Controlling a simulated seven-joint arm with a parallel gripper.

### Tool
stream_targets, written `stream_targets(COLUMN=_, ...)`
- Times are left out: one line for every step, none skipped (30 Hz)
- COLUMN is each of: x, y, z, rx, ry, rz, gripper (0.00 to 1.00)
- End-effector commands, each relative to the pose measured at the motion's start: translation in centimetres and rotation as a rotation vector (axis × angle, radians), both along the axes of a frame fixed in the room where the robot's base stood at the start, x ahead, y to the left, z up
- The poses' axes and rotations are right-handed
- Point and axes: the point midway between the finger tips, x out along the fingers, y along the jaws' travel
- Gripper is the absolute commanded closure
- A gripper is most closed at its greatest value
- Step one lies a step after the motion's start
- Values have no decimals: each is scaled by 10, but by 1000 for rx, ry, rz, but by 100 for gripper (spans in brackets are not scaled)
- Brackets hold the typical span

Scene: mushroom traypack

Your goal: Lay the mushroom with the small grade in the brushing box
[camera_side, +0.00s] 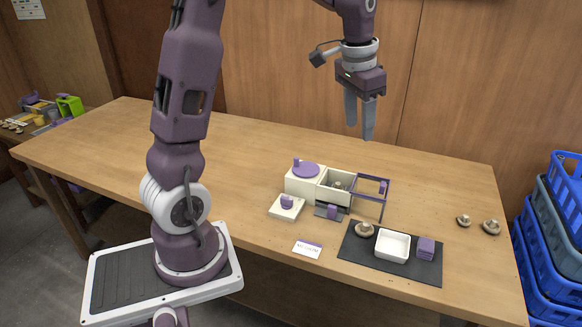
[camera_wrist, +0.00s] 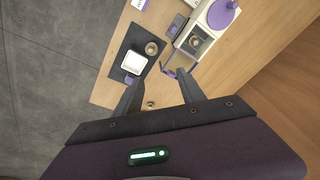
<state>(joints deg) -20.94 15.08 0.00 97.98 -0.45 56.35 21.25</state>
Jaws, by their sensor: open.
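My gripper (camera_side: 360,132) is open and empty, raised above the table behind the box; its fingers also show in the wrist view (camera_wrist: 160,74). A cream box (camera_side: 304,180) with a round purple lid piece has an open compartment (camera_side: 326,198) holding a brownish mushroom-like thing (camera_side: 338,185), also seen from above (camera_wrist: 195,41). I cannot tell for certain which part is the brushing box. One mushroom (camera_side: 364,229) lies on the dark mat (camera_side: 362,250). A small mushroom (camera_side: 463,220) and a larger one (camera_side: 491,227) lie on bare table at the right.
A purple frame (camera_side: 386,188) stands at the box's right. A cream piece with purple knob (camera_side: 286,208) and a card (camera_side: 307,249) lie in front. The table's left is clear; blue crates (camera_side: 560,240) stand right.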

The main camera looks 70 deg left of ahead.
Motion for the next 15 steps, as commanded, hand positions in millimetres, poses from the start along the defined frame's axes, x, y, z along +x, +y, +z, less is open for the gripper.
stream_targets(x=-30, y=-32, z=26, rx=8, ry=-51, rz=-10, gripper=53)
stream_targets(x=-50, y=-50, z=36, rx=9, ry=-79, rz=-10, gripper=53)
stream_targets(x=-78, y=-72, z=47, rx=7, ry=-116, rz=-12, gripper=53)
stream_targets(x=-100, y=-86, z=51, rx=4, ry=-145, rz=-13, gripper=53)
stream_targets(x=-121, y=-98, z=54, rx=-1, ry=-173, rz=-15, gripper=53)
stream_targets(x=-147, y=-111, z=53, rx=-9, ry=-206, rz=-15, gripper=53)
stream_targets(x=-166, y=-119, z=50, rx=-16, ry=-228, rz=-16, gripper=53)
stream_targets(x=-181, y=-125, z=47, rx=-23, ry=-247, rz=-16, gripper=53)
stream_targets(x=-199, y=-132, z=42, rx=-34, ry=-269, rz=-16, gripper=53)
stream_targets(x=-210, y=-135, z=38, rx=-40, ry=-283, rz=-15, gripper=53)
stream_targets(x=-218, y=-137, z=34, rx=-46, ry=-295, rz=-16, gripper=53)
stream_targets(x=-227, y=-140, z=30, rx=-52, ry=-306, rz=-15, gripper=53)
stream_targets(x=-231, y=-141, z=27, rx=-55, ry=-311, rz=-14, gripper=53)
stream_targets(x=-234, y=-141, z=26, rx=-57, ry=-315, rz=-15, gripper=53)
stream_targets(x=-237, y=-142, z=24, rx=-60, ry=-317, rz=-13, gripper=53)
